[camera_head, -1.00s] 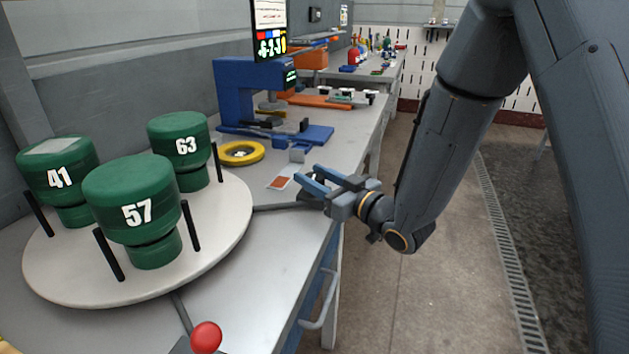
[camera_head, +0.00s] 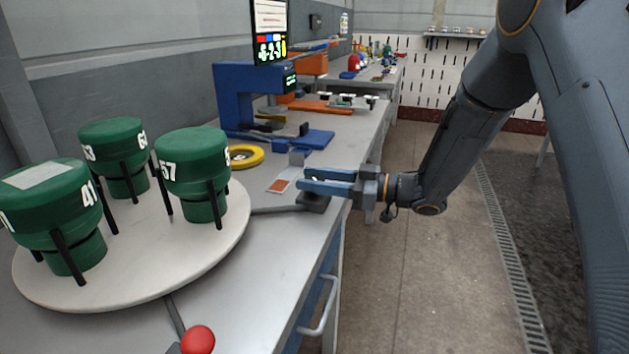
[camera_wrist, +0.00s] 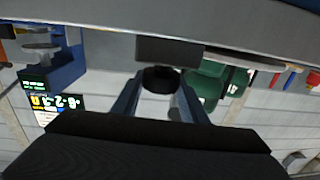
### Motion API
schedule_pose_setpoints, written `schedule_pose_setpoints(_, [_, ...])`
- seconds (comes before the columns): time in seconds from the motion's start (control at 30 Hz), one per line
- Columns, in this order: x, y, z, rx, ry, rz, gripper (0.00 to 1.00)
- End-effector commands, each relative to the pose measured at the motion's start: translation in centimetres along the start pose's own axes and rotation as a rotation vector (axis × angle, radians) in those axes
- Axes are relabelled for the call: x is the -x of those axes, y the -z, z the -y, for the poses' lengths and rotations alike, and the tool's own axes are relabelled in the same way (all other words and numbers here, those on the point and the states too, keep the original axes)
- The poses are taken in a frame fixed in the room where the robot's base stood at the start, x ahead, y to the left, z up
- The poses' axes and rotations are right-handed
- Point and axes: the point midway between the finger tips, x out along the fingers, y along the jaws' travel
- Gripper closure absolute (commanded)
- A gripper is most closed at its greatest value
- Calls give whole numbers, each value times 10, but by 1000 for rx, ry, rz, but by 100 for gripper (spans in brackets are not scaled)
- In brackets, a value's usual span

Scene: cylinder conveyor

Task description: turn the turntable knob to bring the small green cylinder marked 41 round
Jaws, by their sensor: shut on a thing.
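The round white turntable (camera_head: 205,262) carries three green cylinders on the bench at left. The cylinder marked 41 (camera_head: 50,205) is at the front left, its number facing right. The cylinder marked 57 (camera_head: 195,165) is at the right, and the one marked 63 (camera_head: 113,150) at the back. My gripper (camera_head: 303,181) is at the bench edge, its blue fingers pointing left. It is shut on the dark knob (camera_wrist: 160,80), seen between the fingers in the wrist view. The knob's dark base (camera_head: 314,204) shows below the fingers, joined by a bar to the turntable.
A red ball-topped lever (camera_head: 198,340) stands at the front. Open floor (camera_head: 400,280) is to the right of the bench.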

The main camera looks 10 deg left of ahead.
Motion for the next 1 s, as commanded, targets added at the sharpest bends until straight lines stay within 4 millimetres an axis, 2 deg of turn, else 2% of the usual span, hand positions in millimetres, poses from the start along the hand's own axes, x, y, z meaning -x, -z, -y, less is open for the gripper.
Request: schedule_pose_setpoints(1.0, [0, -2, 0, 0, 283, 1, 83])
